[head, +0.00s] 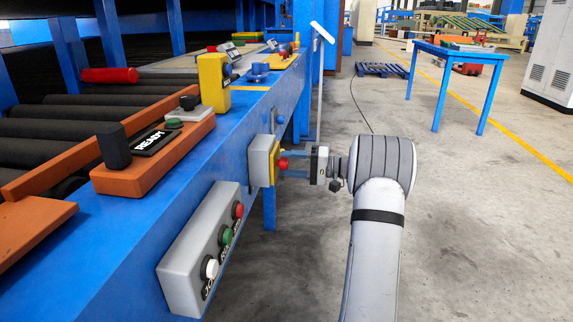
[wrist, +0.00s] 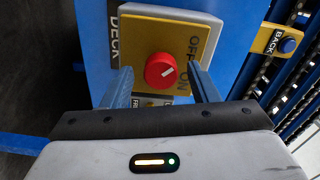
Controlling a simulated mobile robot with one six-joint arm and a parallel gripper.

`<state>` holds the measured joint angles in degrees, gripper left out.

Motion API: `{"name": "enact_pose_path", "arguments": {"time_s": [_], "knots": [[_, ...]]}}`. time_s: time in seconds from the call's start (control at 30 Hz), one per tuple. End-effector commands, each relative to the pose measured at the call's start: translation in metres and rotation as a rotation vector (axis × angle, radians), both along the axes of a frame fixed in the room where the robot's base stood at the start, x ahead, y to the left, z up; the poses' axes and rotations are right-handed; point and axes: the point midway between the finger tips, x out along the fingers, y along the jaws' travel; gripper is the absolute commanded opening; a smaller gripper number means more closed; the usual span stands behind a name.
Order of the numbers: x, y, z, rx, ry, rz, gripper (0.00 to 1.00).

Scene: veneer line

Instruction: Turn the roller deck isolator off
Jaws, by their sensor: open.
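The roller deck isolator (head: 259,159) is a grey box with a yellow plate on the blue frame's side, its red knob (head: 283,164) facing my gripper (head: 296,165). A white mark on the knob slants up to the right. My gripper (wrist: 159,72) is open, one finger on each side of the knob. The fingers hide part of the lower plate.
A grey box with white, green and red buttons (head: 206,250) is on the frame nearer the camera. A yellow BACK button plate (wrist: 276,45) is at right in the wrist view. A blue table (head: 458,52) stands farther back. Open floor lies right of my arm.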

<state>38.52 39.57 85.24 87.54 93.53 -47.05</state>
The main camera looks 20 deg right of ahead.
Motion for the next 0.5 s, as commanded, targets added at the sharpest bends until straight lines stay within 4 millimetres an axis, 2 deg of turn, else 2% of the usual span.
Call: {"name": "enact_pose_path", "arguments": {"time_s": [0.3, 0.5], "knots": [[-0.029, -0.045, 0.003, 0.000, 0.001, -0.004, 0.54], [-0.038, -0.059, 0.001, 0.000, 0.000, -0.003, 0.54]]}}
